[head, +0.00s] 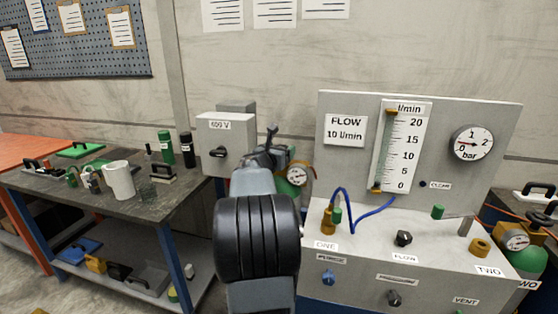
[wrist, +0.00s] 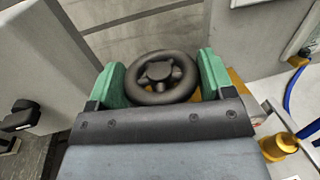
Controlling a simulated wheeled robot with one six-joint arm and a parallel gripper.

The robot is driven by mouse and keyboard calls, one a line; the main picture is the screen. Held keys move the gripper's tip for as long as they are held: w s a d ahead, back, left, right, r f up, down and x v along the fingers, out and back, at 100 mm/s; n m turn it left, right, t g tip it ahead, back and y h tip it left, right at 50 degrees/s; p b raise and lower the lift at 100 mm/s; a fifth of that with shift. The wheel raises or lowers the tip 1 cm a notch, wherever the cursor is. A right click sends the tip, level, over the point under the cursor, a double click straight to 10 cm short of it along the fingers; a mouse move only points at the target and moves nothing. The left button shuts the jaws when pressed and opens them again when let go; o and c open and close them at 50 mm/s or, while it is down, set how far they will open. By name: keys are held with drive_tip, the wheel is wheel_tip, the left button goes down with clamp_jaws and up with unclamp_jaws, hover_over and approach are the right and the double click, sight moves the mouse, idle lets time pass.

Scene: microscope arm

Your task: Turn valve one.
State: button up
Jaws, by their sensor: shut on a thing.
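In the wrist view a black handwheel (wrist: 160,77) with a spoked hub sits on a brass-coloured body (wrist: 236,86). My gripper (wrist: 161,82) has its two green fingers on opposite sides of the wheel's rim, shut on it. In the head view my gripper (head: 268,153) is largely behind my own arm, and I cannot make out the wheel there. Next to it a green cylinder (head: 290,188) with a round gauge (head: 297,174) shows partly. The label "ONE" (head: 325,245) is on the panel's left side; the wheel's own label is not visible.
A grey flow panel (head: 455,110) with a tube scale (head: 402,145), knobs and a blue hose (head: 378,208) stands to the right. A grey "600 V" box (head: 226,140) stands close on the left. A cluttered workbench (head: 105,205) is further left. Another green cylinder (head: 528,258) is at far right.

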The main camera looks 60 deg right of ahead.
drive_tip(key=o, duration=0.9)
drive_tip(key=a, duration=0.4)
drive_tip(key=s+a, duration=0.1)
drive_tip(key=a, duration=0.4)
drive_tip(key=a+b, duration=0.1)
drive_tip(key=a, duration=0.3)
drive_tip(key=shift+s+a, duration=0.4)
